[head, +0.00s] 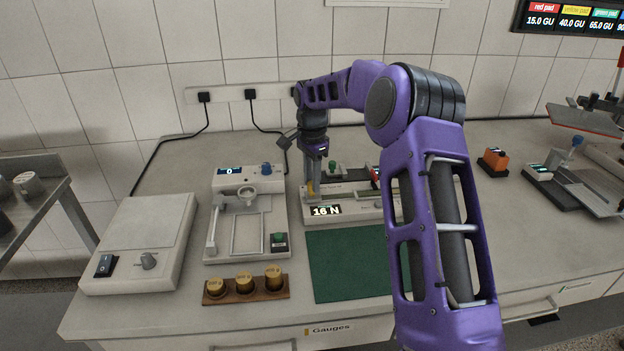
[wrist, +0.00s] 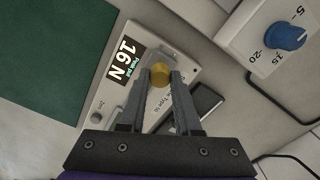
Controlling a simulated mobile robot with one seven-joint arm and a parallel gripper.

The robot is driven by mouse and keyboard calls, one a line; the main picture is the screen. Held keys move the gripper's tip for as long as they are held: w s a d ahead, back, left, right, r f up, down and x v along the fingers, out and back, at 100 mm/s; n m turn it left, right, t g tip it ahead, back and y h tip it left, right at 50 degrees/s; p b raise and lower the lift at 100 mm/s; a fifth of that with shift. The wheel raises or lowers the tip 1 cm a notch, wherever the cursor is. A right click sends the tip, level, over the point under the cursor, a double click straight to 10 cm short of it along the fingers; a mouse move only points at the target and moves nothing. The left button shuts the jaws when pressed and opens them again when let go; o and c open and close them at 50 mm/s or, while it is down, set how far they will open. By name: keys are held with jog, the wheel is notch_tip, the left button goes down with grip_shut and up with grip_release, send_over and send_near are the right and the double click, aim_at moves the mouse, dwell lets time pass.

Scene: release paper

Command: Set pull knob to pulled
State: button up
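A small yellow round knob (wrist: 161,74) stands on a white gauge device (wrist: 187,57). The device's display (wrist: 122,62) reads 16 N. In the wrist view my gripper (wrist: 161,76) has its two grey fingertips on either side of the yellow knob, closed against it. In the head view my gripper (head: 313,192) reaches down from above at the left end of the gauge device (head: 352,214), and the yellow knob (head: 310,188) shows beside the fingers. No label identifies which piece is the pull knob.
A blue dial (head: 266,168) sits on a white apparatus (head: 219,215) to the left; it also shows in the wrist view (wrist: 286,36). Brass weights (head: 243,281) stand in a wooden holder. A green mat (head: 340,265) lies clear in front. A white box (head: 150,230) stands far left.

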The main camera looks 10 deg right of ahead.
grip_shut()
dwell(1.0)
